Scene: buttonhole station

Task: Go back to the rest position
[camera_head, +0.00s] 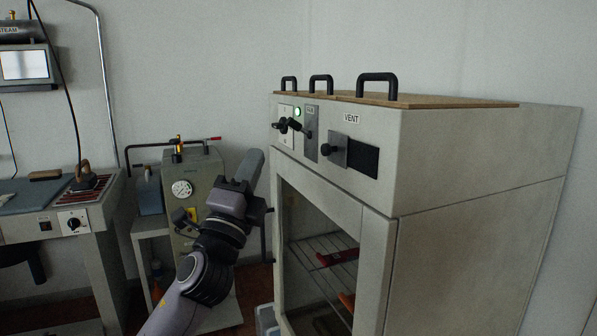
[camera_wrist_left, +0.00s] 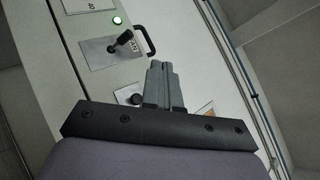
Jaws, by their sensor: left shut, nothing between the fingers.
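My left gripper (camera_head: 256,156) is raised in front of the small boiler unit, left of the large grey cabinet (camera_head: 468,160). Its grey fingers are together and hold nothing. In the left wrist view the closed fingers (camera_wrist_left: 164,72) point up the picture, with the cabinet's front panel (camera_wrist_left: 85,30) behind them. I cannot tell the exact gap to the panel, but no contact shows. My right gripper is in neither view.
The cabinet front has a lit green lamp (camera_head: 297,112), black levers and a VENT slider (camera_head: 338,150). Below, a window shows a wire rack (camera_head: 318,262) with red items. The boiler unit (camera_head: 196,176) and an ironing table (camera_head: 100,199) stand left. Open wall lies above.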

